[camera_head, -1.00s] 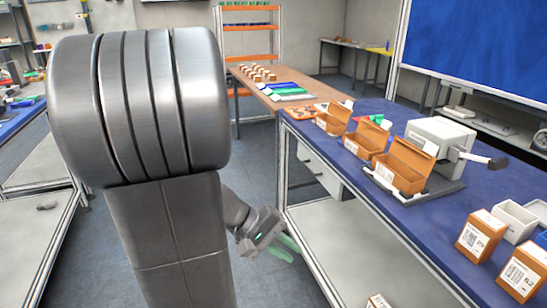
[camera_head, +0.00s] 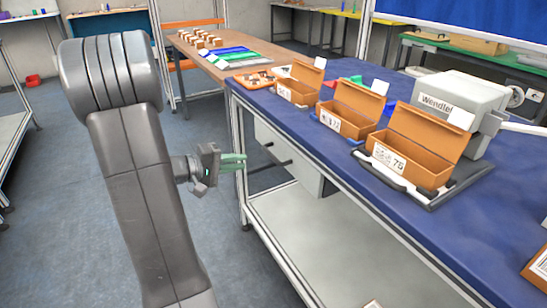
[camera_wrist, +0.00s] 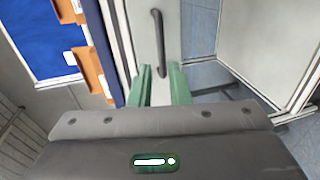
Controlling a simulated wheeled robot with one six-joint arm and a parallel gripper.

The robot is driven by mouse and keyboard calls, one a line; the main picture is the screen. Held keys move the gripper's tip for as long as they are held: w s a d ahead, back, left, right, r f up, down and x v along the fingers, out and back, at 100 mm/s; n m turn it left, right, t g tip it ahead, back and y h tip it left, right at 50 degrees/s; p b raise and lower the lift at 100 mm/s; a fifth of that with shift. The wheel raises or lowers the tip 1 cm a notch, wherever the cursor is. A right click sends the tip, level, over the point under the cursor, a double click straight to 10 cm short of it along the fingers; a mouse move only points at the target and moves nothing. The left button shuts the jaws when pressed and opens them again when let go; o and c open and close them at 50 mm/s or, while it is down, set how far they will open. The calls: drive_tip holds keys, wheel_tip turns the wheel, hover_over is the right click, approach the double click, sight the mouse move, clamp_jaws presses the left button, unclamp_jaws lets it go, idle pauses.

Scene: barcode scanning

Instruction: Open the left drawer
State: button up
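The drawer unit (camera_head: 290,150) hangs under the blue-topped workbench, with a pale front and a dark handle. In the wrist view, the drawer front (camera_wrist: 172,20) faces me and its black bar handle (camera_wrist: 157,40) stands lengthwise in the picture. My gripper (camera_head: 241,162) is beside the bench's near corner post, pointing at the drawer. In the wrist view, the green fingers of my gripper (camera_wrist: 161,78) are apart, with the handle's lower end appearing between their tips. I cannot tell whether they touch it.
The blue bench top (camera_head: 380,225) carries several open orange boxes and a grey Wendler machine (camera_head: 455,95). A metal post (camera_head: 240,165) stands close to my gripper. A lower shelf (camera_head: 300,225) lies beneath the drawer. A wooden table (camera_head: 215,62) stands behind.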

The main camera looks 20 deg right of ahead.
sight(272, 158)
drive_tip(key=b+x, duration=0.1)
drive_tip(key=x, duration=1.1)
drive_tip(key=shift+w+d, duration=0.1)
drive_tip(key=shift+c, duration=0.4)
clamp_jaws()
